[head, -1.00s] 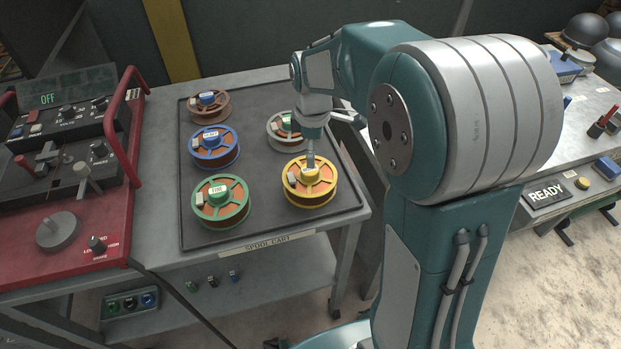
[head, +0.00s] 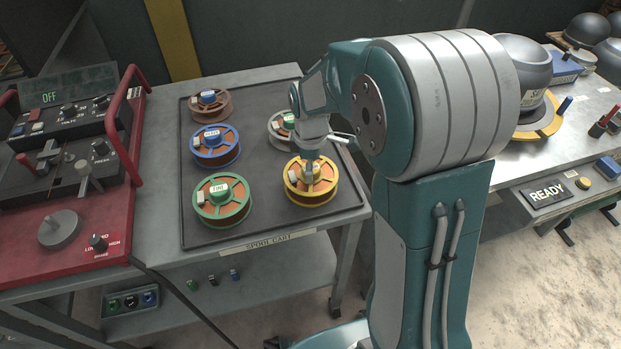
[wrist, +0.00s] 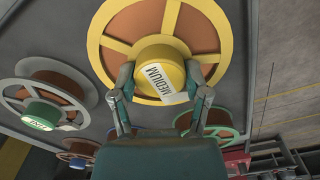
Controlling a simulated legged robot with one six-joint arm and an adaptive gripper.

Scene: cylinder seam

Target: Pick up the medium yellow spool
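The medium yellow spool (head: 333,190) lies flat at the front right of the dark tray, with copper-coloured winding. In the wrist view its round hub (wrist: 160,62) carries a white "MEDIUM" label. My gripper (head: 312,172) points down over this hub. In the wrist view the gripper (wrist: 160,76) has one finger on each side of the hub, with the tips very close to its sides. The fingers are apart, and I see no clear grip on the hub. The spool rests on the tray.
Around it on the spool cart (head: 200,243) lie a green spool (head: 240,212), a blue spool (head: 228,155), a brown spool (head: 222,112) and a grey spool (head: 274,132). A red control console (head: 80,230) stands left; a workbench (head: 590,140) stands right.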

